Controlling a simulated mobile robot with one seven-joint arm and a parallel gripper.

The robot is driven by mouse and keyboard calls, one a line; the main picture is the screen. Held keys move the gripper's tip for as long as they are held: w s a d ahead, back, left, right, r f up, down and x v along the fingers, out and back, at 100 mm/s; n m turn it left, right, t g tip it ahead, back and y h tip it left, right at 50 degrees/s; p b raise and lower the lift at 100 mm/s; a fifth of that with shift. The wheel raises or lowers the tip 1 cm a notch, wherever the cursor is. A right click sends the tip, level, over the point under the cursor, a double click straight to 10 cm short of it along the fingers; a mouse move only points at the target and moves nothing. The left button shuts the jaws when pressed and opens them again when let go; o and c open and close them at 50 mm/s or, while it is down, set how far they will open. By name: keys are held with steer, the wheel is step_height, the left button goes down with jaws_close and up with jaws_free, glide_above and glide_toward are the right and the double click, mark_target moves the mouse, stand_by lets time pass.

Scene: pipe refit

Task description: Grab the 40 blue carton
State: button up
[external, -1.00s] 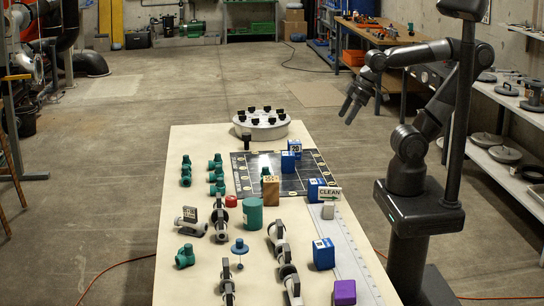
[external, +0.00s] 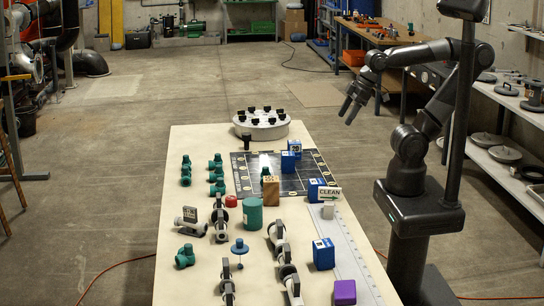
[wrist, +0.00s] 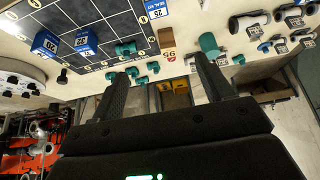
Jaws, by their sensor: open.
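Several blue cartons with white labels show in the external view. Two stand close together on the dark grid board, a nearer one (external: 287,163) and a farther one (external: 295,147). Another (external: 315,190) is at the board's near right corner. A larger one (external: 323,254) stands farther forward on the table. Their numbers are too small to read surely, so I cannot tell which is the 40. In the wrist view, two cartons stand side by side at left (wrist: 45,43) (wrist: 86,40); a third (wrist: 156,9) is at the top edge. My gripper (external: 352,106) is open and empty, in the air right of the table; its fingers show in the wrist view (wrist: 158,75).
The dark grid board (external: 240,178) lies mid-table. A brown block (external: 271,191), a green cylinder (external: 252,216), a CLEAN sign (external: 329,193), grey valves and teal fittings (external: 186,170) stand around it. A round flanged disc (external: 261,125) is at the far end. A purple block (external: 344,292) is near the front.

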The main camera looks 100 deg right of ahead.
steer(key=shift+w, duration=0.1)
steer(key=w+a+f+g+y, duration=0.1)
steer(key=w+a, duration=0.6)
steer(key=w, duration=0.1)
steer(key=n, duration=0.1)
glide_above(327, 244)
steer(key=s, duration=0.3)
step_height(327, 244, down, 17)
steer(key=shift+h, duration=0.3)
steer(key=x, duration=0.5)
steer(key=shift+w+d, duration=0.1)
steer(key=shift+d, duration=0.15)
steer(key=shift+d+x, duration=0.15)
steer(key=shift+x, duration=1.3)
steer(key=shift+d+x, duration=0.15)
steer(key=shift+x, duration=1.25)
steer(key=shift+c, duration=0.4)
